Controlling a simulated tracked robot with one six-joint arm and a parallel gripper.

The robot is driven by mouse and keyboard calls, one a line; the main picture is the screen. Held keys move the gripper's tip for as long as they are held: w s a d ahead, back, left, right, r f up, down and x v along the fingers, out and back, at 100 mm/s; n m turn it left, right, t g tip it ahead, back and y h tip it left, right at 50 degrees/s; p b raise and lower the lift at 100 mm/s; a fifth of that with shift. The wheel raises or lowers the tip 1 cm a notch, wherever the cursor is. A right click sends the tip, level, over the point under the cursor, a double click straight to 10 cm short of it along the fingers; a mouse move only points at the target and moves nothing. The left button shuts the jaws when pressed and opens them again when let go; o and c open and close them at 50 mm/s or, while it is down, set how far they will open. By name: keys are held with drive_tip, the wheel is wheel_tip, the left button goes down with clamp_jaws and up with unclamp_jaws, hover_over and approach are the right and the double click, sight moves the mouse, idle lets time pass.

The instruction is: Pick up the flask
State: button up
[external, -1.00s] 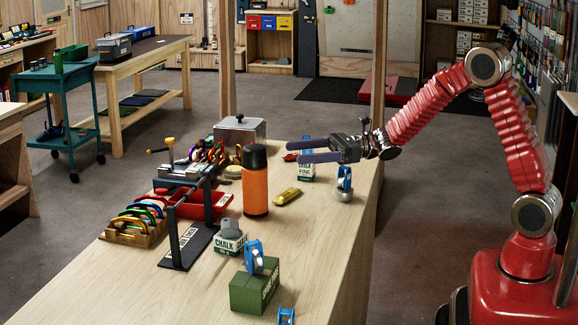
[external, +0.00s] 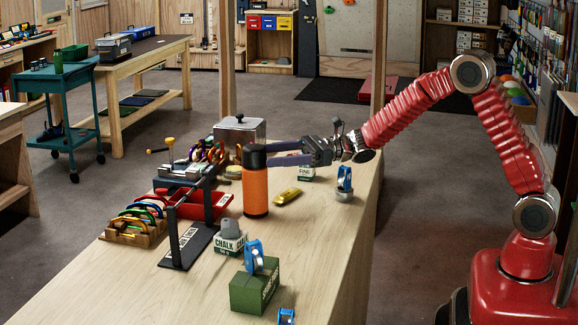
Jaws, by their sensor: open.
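The orange flask (external: 256,190) with a dark cap stands upright on the wooden bench. My gripper (external: 276,155) reaches in from the right at the height of the flask's upper part. Its two long fingers are parted and point left, with their tips at the flask's right side in the picture. I cannot tell whether they touch the flask or how far they reach around it. Nothing is held between them.
On the bench (external: 190,290), a yellow packet (external: 287,196) lies right of the flask, and a blue device (external: 344,180) stands farther right. A red tray (external: 200,206) and a black stand (external: 185,245) are left. A chalk box (external: 229,243) and green box (external: 255,291) are in front.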

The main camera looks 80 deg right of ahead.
sight(253, 156)
drive_tip(key=shift+w+a, duration=0.15)
drive_tip(key=shift+w, duration=0.05)
drive_tip(key=shift+x, duration=2.6)
drive_tip(key=shift+c, duration=0.5)
drive_tip(key=c, duration=1.7)
drive_tip(key=shift+r, duration=0.1)
drive_tip(key=shift+c, duration=0.2)
wheel_tip(253, 156, up, 10)
drive_tip(key=shift+f, duration=0.1)
